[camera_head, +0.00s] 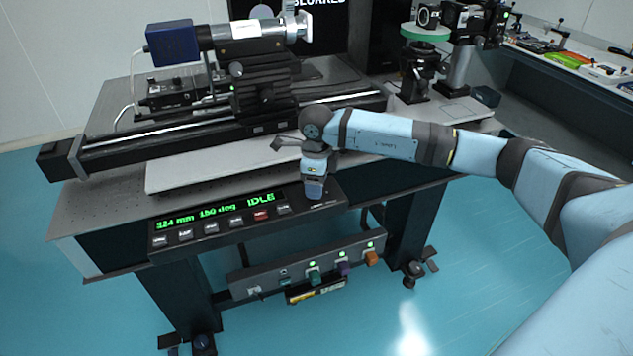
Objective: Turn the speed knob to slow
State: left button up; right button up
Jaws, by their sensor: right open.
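A dark control panel (228,228) runs along the front edge of the table, with a green display (215,208) that appears to read "324 mm 150 deg IDLE". A row of small buttons (211,228) sits under the display, one of them red. I cannot pick out the speed knob; my right wrist hides part of the panel's right end. My left gripper is not in view.
A lower box (300,272) has green, purple and orange fittings with green lights. A blue-ended camera (173,43) stands on a long black rail (170,137) behind the pale slab (205,166). Optical mounts (418,68) stand at back right. Floor in front is clear.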

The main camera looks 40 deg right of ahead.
notch_tip(320, 180, up, 14)
jog(key=shift+f+p, duration=0.15)
jog(key=shift+p, duration=0.15)
jog(key=shift+a, duration=0.1)
dwell(0.4)
